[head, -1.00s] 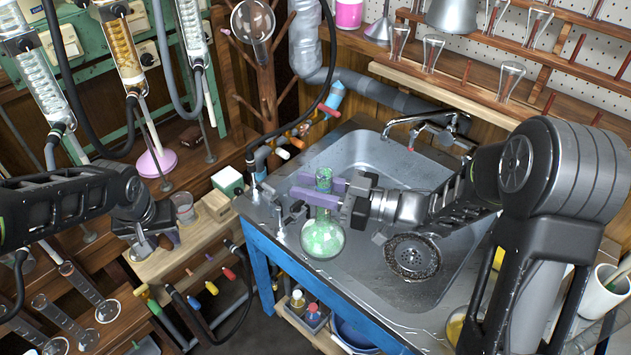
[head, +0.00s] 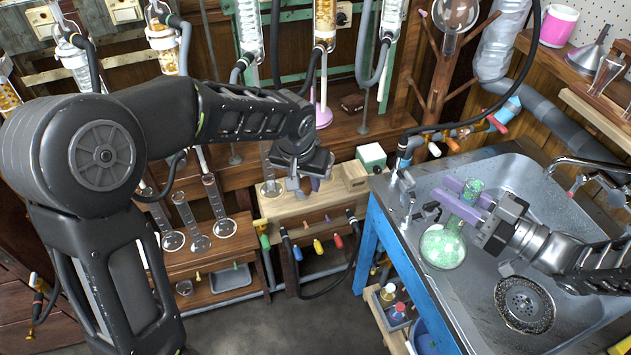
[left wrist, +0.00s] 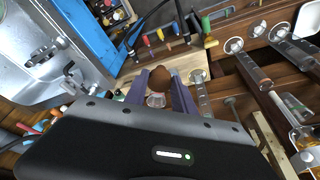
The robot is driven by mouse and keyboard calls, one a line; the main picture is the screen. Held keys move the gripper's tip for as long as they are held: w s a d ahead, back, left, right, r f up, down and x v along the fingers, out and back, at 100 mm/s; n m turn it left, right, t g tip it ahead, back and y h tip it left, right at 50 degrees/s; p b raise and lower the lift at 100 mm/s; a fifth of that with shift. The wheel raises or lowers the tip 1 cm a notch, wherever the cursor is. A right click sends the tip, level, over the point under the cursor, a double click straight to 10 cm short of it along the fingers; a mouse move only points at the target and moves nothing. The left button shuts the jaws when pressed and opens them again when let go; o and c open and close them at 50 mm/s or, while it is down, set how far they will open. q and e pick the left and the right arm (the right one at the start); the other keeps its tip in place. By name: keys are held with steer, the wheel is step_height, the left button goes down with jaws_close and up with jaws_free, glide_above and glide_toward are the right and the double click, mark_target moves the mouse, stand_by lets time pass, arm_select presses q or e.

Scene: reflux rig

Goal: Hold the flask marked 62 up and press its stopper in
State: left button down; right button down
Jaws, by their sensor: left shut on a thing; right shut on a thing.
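A round-bottomed flask (head: 443,246) with green speckled contents and a narrow neck is at the left edge of the sink in the head view. My right gripper (head: 466,200) is shut around its neck and holds it upright or slightly tilted. No number on it can be read. My left gripper (head: 315,183) points down over the small wooden bench. In the left wrist view its purple fingers (left wrist: 158,92) are shut on a brown, rounded stopper (left wrist: 160,77). The stopper is hidden in the head view, and the two grippers are well apart.
The sink (head: 520,195) has a tap and a dark drain strainer (head: 524,304).

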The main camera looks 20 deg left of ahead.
arm_select(q)
steer(key=w+d+r+m, duration=0.3)
steer(key=d+r, duration=1)
steer(key=d, duration=0.4)
steer(key=s+d+r+m, duration=0.1)
steer(key=s+d+r, duration=0.3)
steer(key=d, duration=0.3)
steer(key=s+d+r+m+h, duration=0.1)
steer(key=s+d+r, duration=0.3)
steer(key=d+r, duration=0.2)
steer(key=shift+s+d+r+h, duration=0.2)
steer(key=shift+d+r+h, duration=0.1)
steer(key=shift+d, duration=0.55)
steer(key=shift+f, duration=0.15)
steer(key=shift+f, duration=1.7)
steer(key=shift+f, duration=1.1)
steer(key=c, duration=1)
jaws_free()
steer(key=shift+o, duration=0.2)
steer(key=shift+r, duration=0.15)
